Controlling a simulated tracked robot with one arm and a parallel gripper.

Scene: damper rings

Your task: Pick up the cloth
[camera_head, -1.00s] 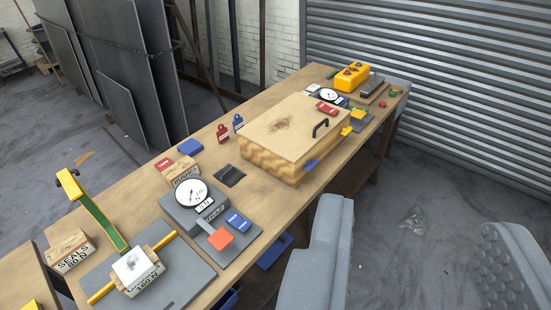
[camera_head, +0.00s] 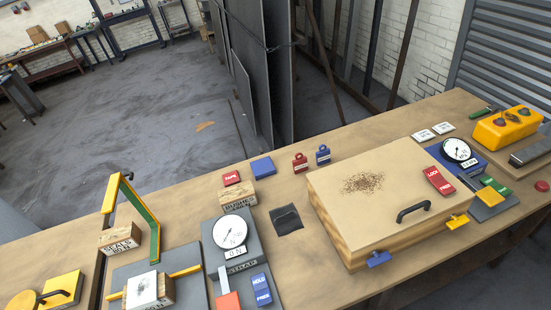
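A small dark, nearly black cloth (camera_head: 286,218) lies flat on the wooden workbench, with what looks like a fold across it. It is between the grey strap gauge unit (camera_head: 220,253) on its left and the large wooden box (camera_head: 333,225) on its right. It touches neither, and nothing lies on top of it. My gripper is not in view, so its opening and its distance from the cloth cannot be seen.
Wood blocks labelled seals (camera_head: 119,240) and bushes (camera_head: 238,193) stand on the bench (camera_head: 190,205). The box has a black handle (camera_head: 413,211) and a red lock tag (camera_head: 439,181). A yellow control box (camera_head: 507,128) is at the far right. Dark panels (camera_head: 262,70) stand behind the bench.

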